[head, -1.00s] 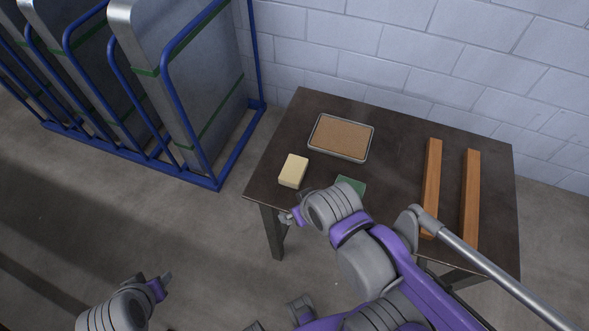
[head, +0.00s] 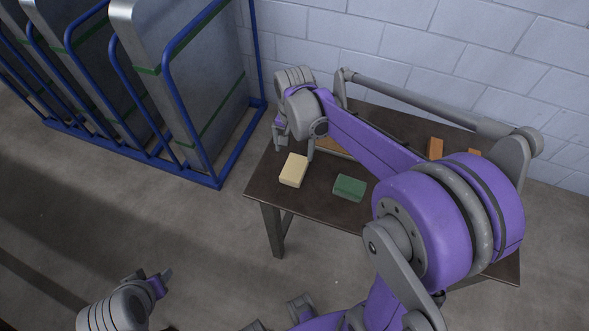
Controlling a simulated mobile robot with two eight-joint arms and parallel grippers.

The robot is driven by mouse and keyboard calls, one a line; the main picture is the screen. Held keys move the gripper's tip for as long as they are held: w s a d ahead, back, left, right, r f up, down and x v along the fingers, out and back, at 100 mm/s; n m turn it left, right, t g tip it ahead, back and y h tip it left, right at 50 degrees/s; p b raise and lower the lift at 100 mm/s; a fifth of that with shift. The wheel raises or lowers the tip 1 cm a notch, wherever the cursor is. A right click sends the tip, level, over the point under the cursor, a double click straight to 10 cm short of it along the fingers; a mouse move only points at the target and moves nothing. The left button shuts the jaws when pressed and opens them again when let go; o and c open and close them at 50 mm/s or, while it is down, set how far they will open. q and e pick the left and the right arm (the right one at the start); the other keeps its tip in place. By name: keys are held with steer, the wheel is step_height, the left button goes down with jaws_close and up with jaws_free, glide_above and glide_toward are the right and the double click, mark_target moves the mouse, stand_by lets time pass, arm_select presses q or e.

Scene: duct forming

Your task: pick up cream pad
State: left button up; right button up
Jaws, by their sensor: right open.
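The cream pad (head: 293,170) is a small pale block lying on the dark table near its left edge. My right gripper (head: 295,154) is open, with its fingers pointing down at the far side of the pad, one finger to each side. I cannot tell whether the fingers touch the pad. My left gripper (head: 164,279) is at the lower left, away from the table, and its jaws are too small to judge.
A green pad (head: 349,187) lies right of the cream pad on the table (head: 300,203). The tray and the wooden bars (head: 435,148) are mostly hidden behind my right arm. A blue rack (head: 190,178) with grey panels stands at the left. A block wall is behind.

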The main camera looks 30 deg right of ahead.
mark_target(295, 167)
step_height(295, 167, down, 10)
steer(key=shift+s+r, duration=0.1)
steer(key=shift+r, duration=0.15)
steer(key=shift+c, duration=0.2)
steer(key=c, duration=1.3)
step_height(295, 167, up, 10)
steer(key=shift+r, duration=0.1)
